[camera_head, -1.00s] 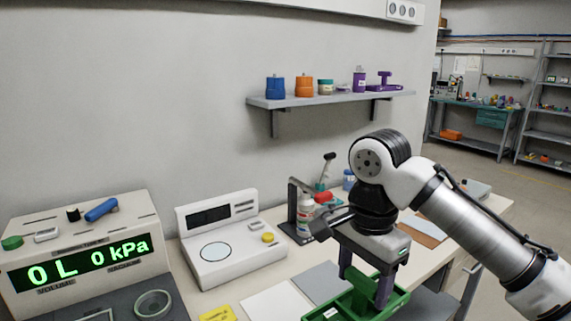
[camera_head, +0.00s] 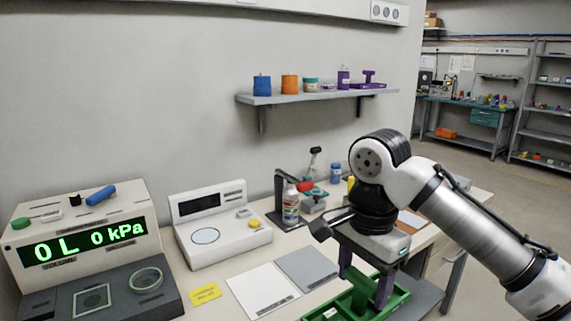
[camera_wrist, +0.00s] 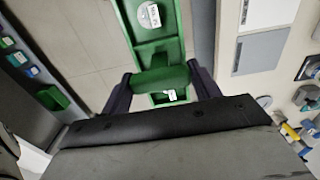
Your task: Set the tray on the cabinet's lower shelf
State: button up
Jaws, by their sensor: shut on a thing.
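My gripper (camera_head: 366,284) is shut on the green tray (camera_head: 397,303), with one dark finger on each side of its raised middle handle. In the wrist view, the fingers (camera_wrist: 160,85) flank the green handle, and the tray (camera_wrist: 123,12) extends away with labelled compartments on both sides of it. The tray hangs in front of the bench, above the floor. The bottom of the tray is cut off in the head view. I cannot clearly make out the cabinet or its lower shelf in either view.
The bench (camera_head: 255,250) carries a display unit (camera_head: 85,240), a white instrument (camera_head: 215,225), flat plates (camera_head: 310,268) and a bottle (camera_head: 290,205). A wall shelf (camera_head: 310,96) holds small items. In the wrist view, a grey unit with coloured pieces (camera_wrist: 17,58) stands left; bare floor (camera_wrist: 75,40) lies beside the tray.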

jog(key=shift+d+f, duration=0.2)
jog(key=shift+f, duration=0.05)
jog(key=w+d+f+n, duration=0.15)
jog(key=w+f, duration=0.35)
jog(key=f, duration=1)
jog(key=w+f+n, duration=0.2)
jog(key=w+f, duration=0.3)
jog(key=f, duration=0.9)
jog(key=s+a+f+n, duration=0.2)
jog(key=a+f+n, duration=0.2)
jog(key=f, duration=0.9)
jog(key=s+a+f+n, duration=0.2)
jog(key=a+f+n, duration=0.1)
jog(key=a+f, duration=0.7)
notch_tip(320, 180, down, 3)
jog(key=shift+a+f+n, duration=0.1)
jog(key=shift+a+n, duration=0.05)
jog(key=shift+n, duration=0.2)
jog(key=shift+s, duration=0.1)
